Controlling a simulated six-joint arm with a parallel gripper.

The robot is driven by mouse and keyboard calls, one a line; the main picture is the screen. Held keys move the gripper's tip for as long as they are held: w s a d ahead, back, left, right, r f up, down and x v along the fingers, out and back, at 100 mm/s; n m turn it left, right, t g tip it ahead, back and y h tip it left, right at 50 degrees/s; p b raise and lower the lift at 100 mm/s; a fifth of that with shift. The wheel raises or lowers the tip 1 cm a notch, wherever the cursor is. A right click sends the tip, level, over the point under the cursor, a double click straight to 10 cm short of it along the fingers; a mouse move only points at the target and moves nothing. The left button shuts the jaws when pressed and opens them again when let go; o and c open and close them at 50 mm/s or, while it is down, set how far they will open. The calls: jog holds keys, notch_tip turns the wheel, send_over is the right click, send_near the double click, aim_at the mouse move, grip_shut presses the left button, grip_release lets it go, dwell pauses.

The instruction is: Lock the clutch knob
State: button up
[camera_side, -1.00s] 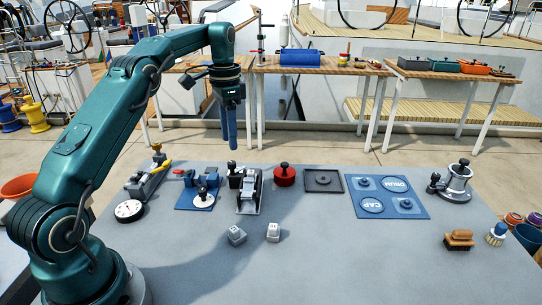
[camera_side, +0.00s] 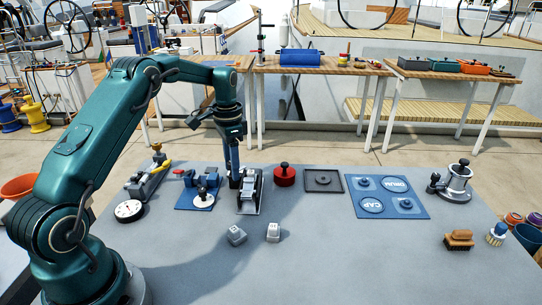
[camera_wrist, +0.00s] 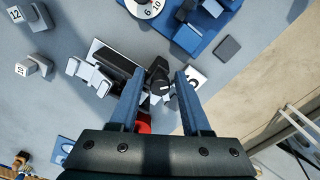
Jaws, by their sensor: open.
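A grey clutch unit (camera_side: 250,200) stands on the grey table, left of centre. A black knob (camera_wrist: 158,74), which I take to be the clutch knob, sits on the unit in the wrist view. My gripper (camera_side: 234,178) points down over the unit's back left end. In the wrist view my gripper (camera_wrist: 157,90) has its two blue fingers apart, with the knob between and just beyond them. Whether the fingers touch it I cannot tell. In the side view the fingers largely hide the knob.
A blue plate with a white disc (camera_side: 204,200) lies close on the left. A red round pot (camera_side: 285,177) stands close on the right, with a dark square tray (camera_side: 323,181) beyond it. Two grey blocks (camera_side: 237,235) (camera_side: 273,232) lie in front. The front table area is clear.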

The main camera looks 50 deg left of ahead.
grip_shut()
jog(key=m, duration=0.4)
jog(key=shift+w+m, duration=0.1)
jog(key=shift+m, duration=0.2)
jog(key=m, duration=0.4)
dwell(0.3)
jog(key=shift+r+m, duration=0.1)
jog(key=shift+m, duration=0.3)
jog(key=m, duration=0.4)
jog(key=shift+d, duration=0.15)
